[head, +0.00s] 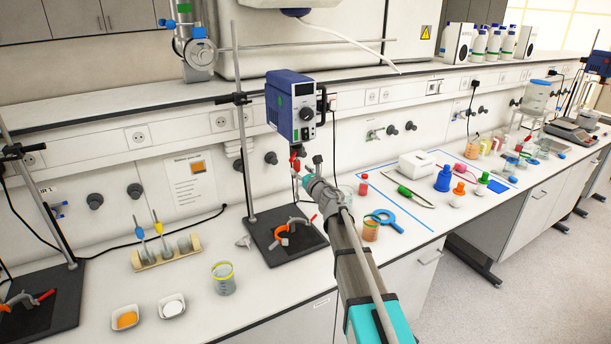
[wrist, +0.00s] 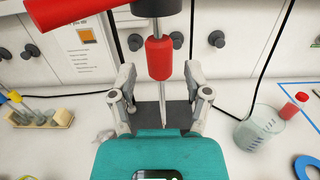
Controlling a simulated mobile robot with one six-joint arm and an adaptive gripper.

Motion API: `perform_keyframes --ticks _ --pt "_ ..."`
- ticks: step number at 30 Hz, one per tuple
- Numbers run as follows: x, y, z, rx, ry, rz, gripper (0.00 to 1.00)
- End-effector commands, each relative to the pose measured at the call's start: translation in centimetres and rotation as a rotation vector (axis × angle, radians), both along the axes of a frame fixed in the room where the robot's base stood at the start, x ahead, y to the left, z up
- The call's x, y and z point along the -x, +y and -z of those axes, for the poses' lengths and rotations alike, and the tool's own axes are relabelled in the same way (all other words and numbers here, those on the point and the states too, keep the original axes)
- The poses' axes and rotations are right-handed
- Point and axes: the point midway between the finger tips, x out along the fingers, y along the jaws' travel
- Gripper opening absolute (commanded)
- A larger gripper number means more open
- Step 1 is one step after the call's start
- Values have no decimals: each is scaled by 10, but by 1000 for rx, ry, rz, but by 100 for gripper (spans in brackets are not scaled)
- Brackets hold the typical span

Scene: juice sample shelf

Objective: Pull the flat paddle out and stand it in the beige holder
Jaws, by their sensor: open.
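The flat paddle (wrist: 163,97) hangs upright below a red chuck (wrist: 159,58) under the blue stirrer motor (head: 290,105). Only a thin, silvery strip of it shows, and its lower end is hidden behind my gripper's teal body. My gripper (wrist: 160,84) is open, with one finger on each side of the chuck and paddle. I cannot tell whether either finger touches. In the head view my gripper (head: 308,172) is just beneath the motor. The beige holder (head: 146,264) stands on the bench to the left, with blue-topped and yellow-topped stirrers upright in it.
The stand's vertical rod (head: 245,165) and dark base (head: 268,240) are close to my gripper. A beaker (head: 223,283) stands between holder and stand. Two white dishes (head: 172,305) are in front. Bottles and tools cover the bench to the right.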

Motion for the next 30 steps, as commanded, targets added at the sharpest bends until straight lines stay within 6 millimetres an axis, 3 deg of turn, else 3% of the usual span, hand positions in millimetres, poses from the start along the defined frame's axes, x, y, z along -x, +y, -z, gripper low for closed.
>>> perform_keyframes --ticks 9,23,25,30 --pt "-25 11 -2 0 0 0 63" --pt "-29 13 -2 0 0 0 63" --pt "-29 13 -2 0 0 0 55" --pt "-29 13 -2 0 0 0 24"
